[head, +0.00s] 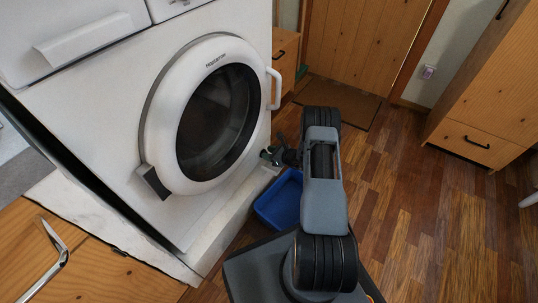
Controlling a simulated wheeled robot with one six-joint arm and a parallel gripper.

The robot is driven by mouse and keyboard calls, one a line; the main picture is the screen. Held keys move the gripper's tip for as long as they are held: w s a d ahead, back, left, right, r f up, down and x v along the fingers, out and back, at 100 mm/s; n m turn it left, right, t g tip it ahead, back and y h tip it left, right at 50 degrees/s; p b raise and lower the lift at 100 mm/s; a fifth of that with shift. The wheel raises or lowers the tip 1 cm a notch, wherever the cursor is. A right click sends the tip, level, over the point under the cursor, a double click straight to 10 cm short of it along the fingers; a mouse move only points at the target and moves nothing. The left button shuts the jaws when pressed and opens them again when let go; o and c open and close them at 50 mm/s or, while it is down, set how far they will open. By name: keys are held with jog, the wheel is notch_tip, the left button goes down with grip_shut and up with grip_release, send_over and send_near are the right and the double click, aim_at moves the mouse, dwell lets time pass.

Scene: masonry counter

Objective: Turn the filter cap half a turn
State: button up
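The white washing machine (120,130) stands at the left with its round door closed. A small dark-green part (270,154), which looks like the filter cap, shows low at the machine's right edge. My gripper (279,155) is at this part, pointing toward the machine, small and partly hidden by my grey arm. I cannot tell whether its fingers touch the cap or whether they are open or shut. The cap's turn angle cannot be made out.
A blue tray (278,204) lies on the floor below my gripper, partly behind my arm. A wooden cabinet (490,100) stands at the right. A brown mat (340,98) lies before the wooden door (365,40).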

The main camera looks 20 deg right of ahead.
jog(key=shift+w, duration=0.1)
grip_shut()
jog(key=shift+s+a+f+n+t+h+b, duration=0.1)
jog(key=shift+a+n+t+h+b, duration=0.15)
jog(key=shift+n, duration=0.25)
jog(key=shift+s+a+n+t+h+b, duration=0.1)
jog(key=shift+n+t+h+b, duration=0.2)
jog(key=shift+n, duration=0.2)
grip_release()
jog(key=p+v, duration=0.5)
jog(key=v, duration=0.8)
jog(key=shift+s+d+r, duration=0.2)
jog(key=shift+s+r, duration=0.05)
jog(key=shift+s, duration=0.05)
